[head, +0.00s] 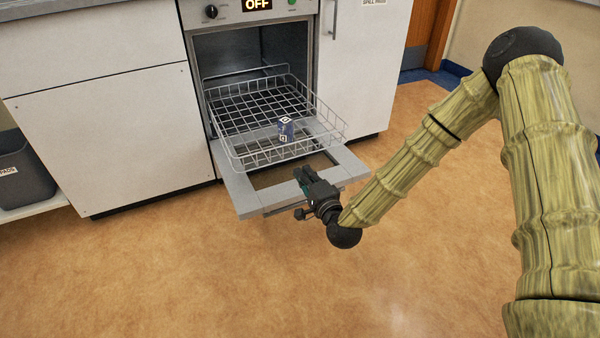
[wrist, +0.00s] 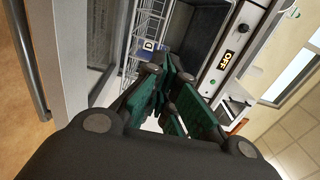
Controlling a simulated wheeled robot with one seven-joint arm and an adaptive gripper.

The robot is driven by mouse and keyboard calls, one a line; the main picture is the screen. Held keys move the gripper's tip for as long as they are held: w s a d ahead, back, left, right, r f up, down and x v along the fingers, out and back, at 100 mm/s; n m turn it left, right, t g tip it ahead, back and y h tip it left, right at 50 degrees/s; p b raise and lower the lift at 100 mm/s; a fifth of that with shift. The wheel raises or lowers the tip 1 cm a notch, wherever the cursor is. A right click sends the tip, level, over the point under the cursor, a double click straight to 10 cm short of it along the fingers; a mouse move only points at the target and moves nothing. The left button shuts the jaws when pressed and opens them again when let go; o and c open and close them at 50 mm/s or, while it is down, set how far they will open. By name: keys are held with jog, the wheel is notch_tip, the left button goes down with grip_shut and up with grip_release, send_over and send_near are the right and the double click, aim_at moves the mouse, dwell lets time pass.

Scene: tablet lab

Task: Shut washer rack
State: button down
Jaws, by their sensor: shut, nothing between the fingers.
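The washer rack (head: 250,103) is a white wire basket, pulled out of the washer and over its lowered door (head: 235,190). It also shows in the wrist view (wrist: 146,22), at the upper middle. A small blue block with white marked faces (head: 286,129) sits in the front part of the rack; it shows in the wrist view too (wrist: 148,46). My gripper (head: 302,177) is shut and empty, in front of the rack near the front edge of the open door. In the head view I cannot tell whether it touches the door.
The washer's panel (head: 257,5) reads OFF above the dark opening. White cabinets (head: 105,130) stand on both sides. A grey bin (head: 22,172) is at the far left. The brown floor in front is clear.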

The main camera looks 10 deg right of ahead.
aim_at(284, 146)
jog(key=b+x, duration=0.5)
jog(key=x, duration=0.6)
jog(key=shift+w+f, duration=0.15)
jog(key=shift+f, duration=0.05)
jog(key=shift+w+a+r+b, duration=0.2)
jog(key=shift+w+b, duration=0.1)
jog(key=shift+w, duration=0.15)
jog(key=shift+w, duration=0.1)
